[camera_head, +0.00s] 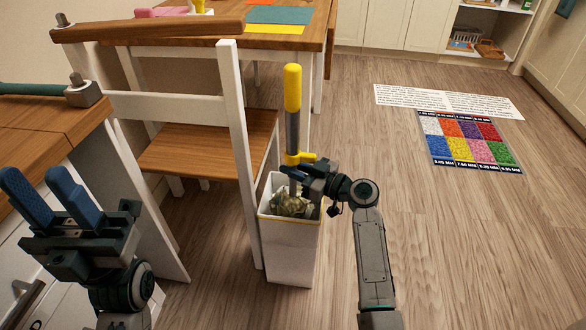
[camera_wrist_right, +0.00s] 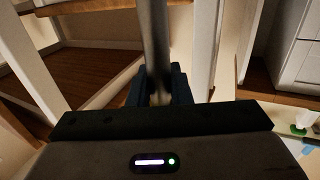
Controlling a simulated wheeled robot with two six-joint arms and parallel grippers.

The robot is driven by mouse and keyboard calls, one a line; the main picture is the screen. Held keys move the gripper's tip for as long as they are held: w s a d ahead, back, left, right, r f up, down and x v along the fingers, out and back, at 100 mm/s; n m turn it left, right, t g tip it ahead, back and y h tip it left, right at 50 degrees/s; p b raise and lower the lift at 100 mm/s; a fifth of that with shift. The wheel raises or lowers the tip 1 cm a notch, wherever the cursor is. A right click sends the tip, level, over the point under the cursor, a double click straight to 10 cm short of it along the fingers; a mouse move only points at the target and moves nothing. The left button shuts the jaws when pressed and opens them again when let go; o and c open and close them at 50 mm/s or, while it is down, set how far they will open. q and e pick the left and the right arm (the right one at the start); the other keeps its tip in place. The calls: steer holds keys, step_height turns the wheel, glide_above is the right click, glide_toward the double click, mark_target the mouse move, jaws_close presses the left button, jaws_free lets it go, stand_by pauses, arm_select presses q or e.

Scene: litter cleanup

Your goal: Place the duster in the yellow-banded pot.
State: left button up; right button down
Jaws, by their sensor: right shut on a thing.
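The duster (camera_head: 292,90) has a yellow handle and a grey shaft and stands nearly upright. A mottled olive head (camera_head: 292,204) shows low inside the mouth of the white pot with a yellow band at its rim (camera_head: 290,255). I cannot tell whether it touches the bottom. My right gripper (camera_head: 298,178) is shut on the shaft just above the pot. The shaft also shows between the fingers (camera_wrist_right: 158,88) in the right wrist view. My left gripper (camera_head: 47,190) is open and empty at the lower left, with its blue fingers apart.
A white chair with a wooden seat (camera_head: 205,142) stands just left of the pot. A wooden table (camera_head: 316,35) is behind it, and a wooden counter (camera_head: 60,125) is at the left. Printed sheets (camera_head: 467,141) lie on the floor at the right. The floor right of the pot is mostly clear.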

steer(key=shift+f, duration=0.25)
steer(key=c, duration=1.3)
jaws_free()
steer(key=shift+r, duration=0.1)
steer(key=shift+r, duration=0.1)
